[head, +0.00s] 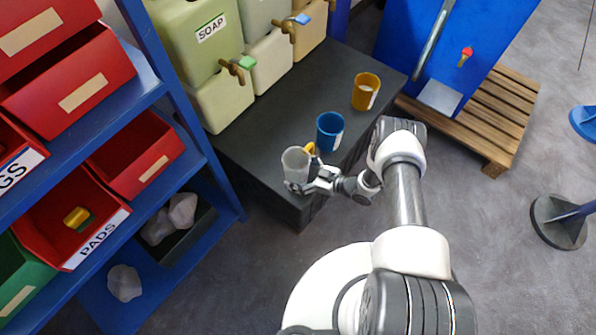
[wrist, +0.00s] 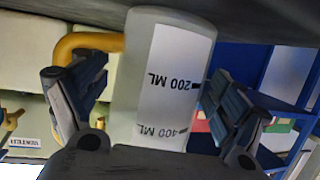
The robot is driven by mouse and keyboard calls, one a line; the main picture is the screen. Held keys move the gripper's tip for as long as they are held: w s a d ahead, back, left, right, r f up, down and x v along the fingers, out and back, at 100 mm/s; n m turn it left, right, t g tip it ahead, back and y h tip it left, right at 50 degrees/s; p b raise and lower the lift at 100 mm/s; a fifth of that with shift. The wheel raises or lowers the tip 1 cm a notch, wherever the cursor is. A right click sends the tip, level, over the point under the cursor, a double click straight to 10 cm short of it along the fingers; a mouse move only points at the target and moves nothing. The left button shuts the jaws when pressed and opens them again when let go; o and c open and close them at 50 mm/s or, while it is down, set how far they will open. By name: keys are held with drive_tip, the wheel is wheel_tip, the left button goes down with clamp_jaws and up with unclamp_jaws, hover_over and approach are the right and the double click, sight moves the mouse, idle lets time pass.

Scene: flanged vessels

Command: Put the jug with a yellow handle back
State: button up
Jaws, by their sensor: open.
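The jug with a yellow handle (head: 295,162) is a pale grey, translucent cup standing upright on the dark bench top (head: 252,125), near its front corner. Its yellow handle shows on its far right side. In the wrist view, which is upside down, the jug (wrist: 160,70) has a white label with 200 ML and 400 ML marks. My gripper (head: 308,184) is at the jug's near side. In the wrist view my gripper's fingers (wrist: 155,100) stand apart on either side of the jug, with the yellow handle by the left finger. Contact with the jug walls cannot be told.
A blue jug (head: 329,131) and an orange jug (head: 366,91) stand farther back on the bench. Containers with taps, one labelled SOAP (head: 205,45), line the bench's back. A blue shelf with red bins (head: 135,152) is at left. A wooden pallet (head: 490,115) is at right.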

drive_tip(key=shift+r, duration=0.2)
drive_tip(key=p+v, duration=0.3)
drive_tip(key=v, duration=0.9)
drive_tip(key=w+d+r+m+t+h, duration=0.1)
drive_tip(key=w+d+r+h, duration=0.35)
drive_tip(key=w+r, duration=0.35)
drive_tip(key=w+d+r+t+h, duration=0.1)
drive_tip(key=w+d+r+h, duration=0.2)
drive_tip(key=w+d+r, duration=0.5)
drive_tip(key=w+d+r+m+h, duration=0.1)
drive_tip(key=d+r+m+h, duration=0.15)
drive_tip(key=r, duration=0.75)
drive_tip(key=d+r+m+h, duration=0.1)
drive_tip(key=r+m+h, duration=0.15)
drive_tip(key=r, duration=0.75)
drive_tip(key=s+a+r+m+g+h, duration=0.1)
drive_tip(key=s+a+r+m+h, duration=0.15)
drive_tip(key=s+r, duration=1)
drive_tip(key=s+a+r+m+g+y, duration=0.1)
drive_tip(key=s+a, duration=0.4)
drive_tip(key=s, duration=0.7)
drive_tip(key=s+a+r+m+g+y, duration=0.1)
drive_tip(key=s+a+r+m+g, duration=0.1)
drive_tip(key=s, duration=1.1)
drive_tip(key=a+m, duration=0.1)
drive_tip(key=a, duration=0.1)
drive_tip(key=shift+a, duration=0.4)
drive_tip(key=shift+r, duration=0.1)
